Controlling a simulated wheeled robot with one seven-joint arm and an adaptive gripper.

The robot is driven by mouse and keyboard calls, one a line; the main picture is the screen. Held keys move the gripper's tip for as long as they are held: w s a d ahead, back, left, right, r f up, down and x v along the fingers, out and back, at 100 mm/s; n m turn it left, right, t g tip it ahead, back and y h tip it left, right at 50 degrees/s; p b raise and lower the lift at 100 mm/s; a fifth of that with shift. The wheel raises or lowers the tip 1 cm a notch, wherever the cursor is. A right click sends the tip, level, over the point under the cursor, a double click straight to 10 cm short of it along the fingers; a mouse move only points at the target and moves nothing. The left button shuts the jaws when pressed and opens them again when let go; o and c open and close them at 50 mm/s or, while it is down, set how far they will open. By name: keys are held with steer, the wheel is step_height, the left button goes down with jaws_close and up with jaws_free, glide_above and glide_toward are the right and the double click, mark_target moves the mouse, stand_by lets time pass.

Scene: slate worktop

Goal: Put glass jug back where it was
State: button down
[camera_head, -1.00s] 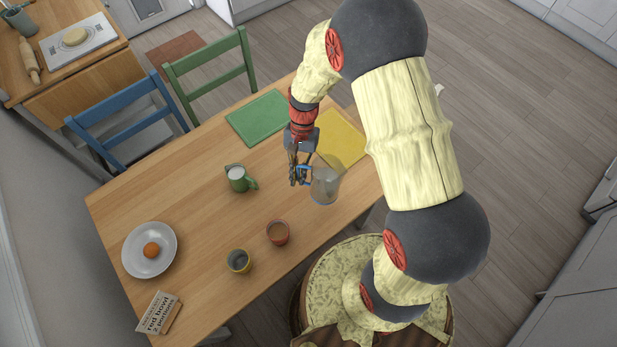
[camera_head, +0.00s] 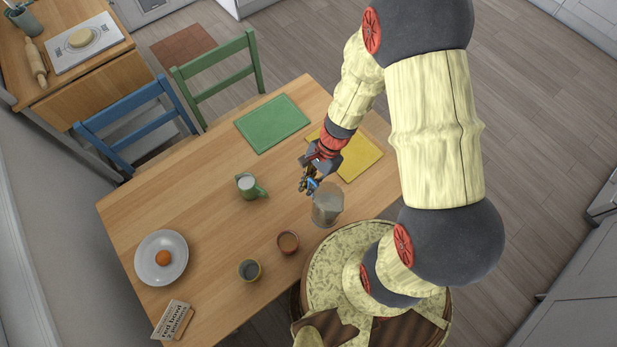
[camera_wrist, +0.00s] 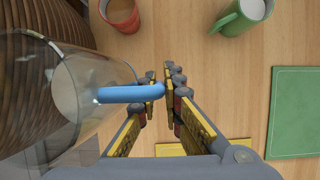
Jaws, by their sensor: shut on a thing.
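The glass jug (camera_head: 328,206) is clear with a blue handle, and it is at the table's near edge, beside my round base. My gripper (camera_head: 308,187) is shut on the blue handle. In the wrist view the jug (camera_wrist: 55,95) fills the left side, and its handle (camera_wrist: 130,93) reaches between the fingers of my gripper (camera_wrist: 165,92). The jug looks tilted in the wrist view. I cannot tell whether its base touches the table.
A green mat (camera_head: 272,124) and a yellow mat (camera_head: 360,160) lie farther back. A plate (camera_head: 143,268) and a sign (camera_head: 173,320) are at left.

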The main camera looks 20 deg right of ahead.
steer(key=shift+w+d+f+b, duration=0.2)
steer(key=shift+w+d+f, duration=0.15)
steer(key=shift+w+f, duration=1.2)
steer(key=shift+w+d+f+b, duration=0.35)
steer(key=shift+w+f, duration=0.8)
steer(key=shift+f, duration=0.8)
steer(key=shift+w+d+f+b, duration=0.1)
steer(key=shift+w+d+f, duration=0.3)
steer(key=shift+w+f, duration=1.15)
steer(key=shift+s+f, duration=0.2)
steer(key=shift+f, duration=0.05)
steer(key=shift+f, duration=0.1)
steer(key=c, duration=2)
jaws_free()
steer(key=shift+o, duration=0.2)
